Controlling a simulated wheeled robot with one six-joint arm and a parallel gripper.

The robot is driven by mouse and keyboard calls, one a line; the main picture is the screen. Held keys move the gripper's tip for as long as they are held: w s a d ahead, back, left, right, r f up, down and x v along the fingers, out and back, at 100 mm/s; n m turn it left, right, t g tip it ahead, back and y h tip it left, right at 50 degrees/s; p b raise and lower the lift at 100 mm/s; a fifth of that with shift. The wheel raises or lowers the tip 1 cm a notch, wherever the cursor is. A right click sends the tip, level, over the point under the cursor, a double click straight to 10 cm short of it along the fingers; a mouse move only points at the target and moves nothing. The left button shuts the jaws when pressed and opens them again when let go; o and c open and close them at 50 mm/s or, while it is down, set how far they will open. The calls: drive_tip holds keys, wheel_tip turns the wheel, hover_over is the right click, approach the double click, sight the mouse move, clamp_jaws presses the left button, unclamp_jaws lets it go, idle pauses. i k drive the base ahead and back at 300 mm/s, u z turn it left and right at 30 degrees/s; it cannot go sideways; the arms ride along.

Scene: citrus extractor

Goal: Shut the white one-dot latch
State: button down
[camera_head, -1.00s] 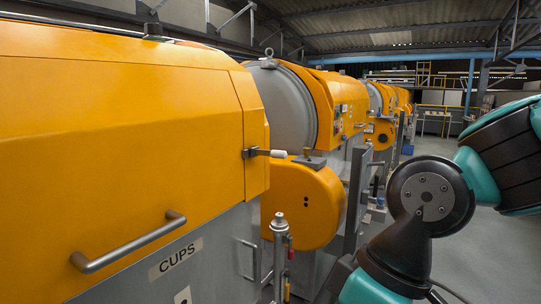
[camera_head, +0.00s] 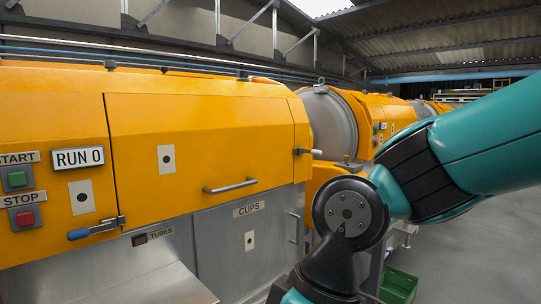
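A latch with a white handle (camera_head: 315,152) sits at the right end of the orange machine cover (camera_head: 200,140). Its dark bracket is on the cover edge and the handle points right, past the edge. I cannot tell whether it is fastened. A white plate with one black dot (camera_head: 166,159) is on the cover's front. A second latch with a blue handle (camera_head: 79,234) is at the cover's lower left, below another one-dot plate (camera_head: 82,197). My teal and black arm fills the right side, and my gripper is out of view.
A grey bar handle (camera_head: 231,186) stands out from the cover. Below are the CUPS label (camera_head: 249,209) and another one-dot plate (camera_head: 249,241). START and STOP buttons (camera_head: 25,219) are at far left. A green crate (camera_head: 399,285) is on the floor; open floor lies right.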

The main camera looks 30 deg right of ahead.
sight(316, 152)
drive_tip(key=z, duration=1.15)
drive_tip(key=i, duration=1.25)
drive_tip(key=u, duration=0.45)
